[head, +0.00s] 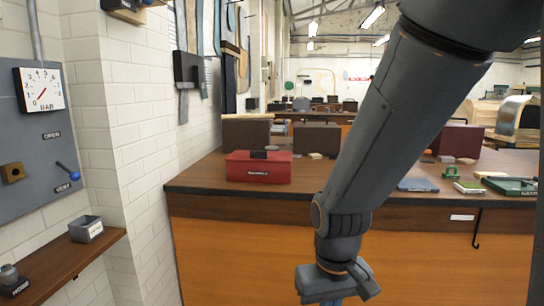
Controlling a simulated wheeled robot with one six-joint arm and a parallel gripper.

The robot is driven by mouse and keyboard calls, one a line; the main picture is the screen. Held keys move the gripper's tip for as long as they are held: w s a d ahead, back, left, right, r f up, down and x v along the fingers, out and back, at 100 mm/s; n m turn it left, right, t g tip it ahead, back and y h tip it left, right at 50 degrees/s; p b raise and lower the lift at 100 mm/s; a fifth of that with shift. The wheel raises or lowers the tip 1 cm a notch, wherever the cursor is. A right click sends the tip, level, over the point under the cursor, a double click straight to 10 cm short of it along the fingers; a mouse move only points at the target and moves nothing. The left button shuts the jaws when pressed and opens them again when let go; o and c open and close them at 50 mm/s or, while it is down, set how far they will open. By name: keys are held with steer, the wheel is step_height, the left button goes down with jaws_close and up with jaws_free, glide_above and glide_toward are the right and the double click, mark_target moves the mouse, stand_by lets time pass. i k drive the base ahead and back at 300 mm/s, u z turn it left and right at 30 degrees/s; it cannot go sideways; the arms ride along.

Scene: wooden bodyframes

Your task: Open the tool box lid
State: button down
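A red tool box (258,168) stands at the left end of the wooden workbench (210,180) in the head view. Its lid (262,156) looks shut, with a dark handle on top and a label on the front. My gripper (335,300) hangs low in front of the bench, to the right of the tool box and below the bench top. It is apart from the tool box. Its fingertips are cut off at the bottom edge, so its opening is hidden.
Brown boxes (246,134) stand behind the tool box. A green tray (512,186), a blue flat item (417,185) and small items lie at the bench's right. A grey gauge panel (42,135) and a shelf (70,264) with a grey bin (86,229) are on the left wall.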

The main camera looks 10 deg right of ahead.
mark_target(256, 155)
steer(key=z, duration=0.05)
steer(key=k, duration=0.45)
steer(key=u, duration=0.65)
steer(key=i, duration=1.55)
steer(key=z, duration=0.5)
